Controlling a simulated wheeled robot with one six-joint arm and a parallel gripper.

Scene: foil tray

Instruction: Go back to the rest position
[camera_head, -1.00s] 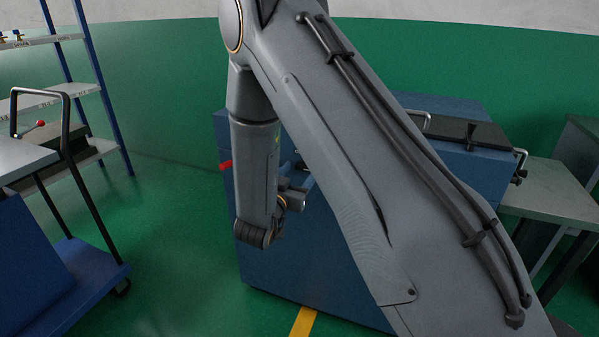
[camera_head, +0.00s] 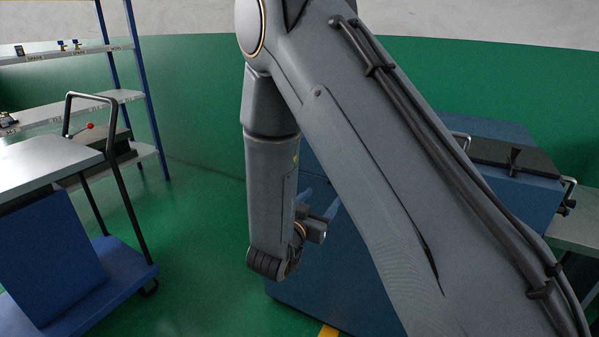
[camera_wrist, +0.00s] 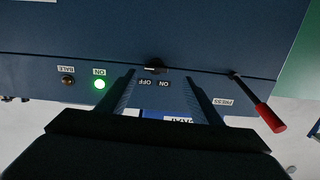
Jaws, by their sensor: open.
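My gripper (camera_wrist: 160,78) is open in the wrist view, its two dark fingers apart with nothing held between them. It faces the front of a blue machine (camera_wrist: 215,35); I cannot tell the exact gap, but I see no contact. In the head view my gripper (camera_head: 317,203) hangs at the end of my folded arm, in front of the blue machine (camera_head: 350,285). My arm hides much of that machine. No foil tray can be made out in either view.
Green floor (camera_head: 205,245) lies open between trolley and machine.

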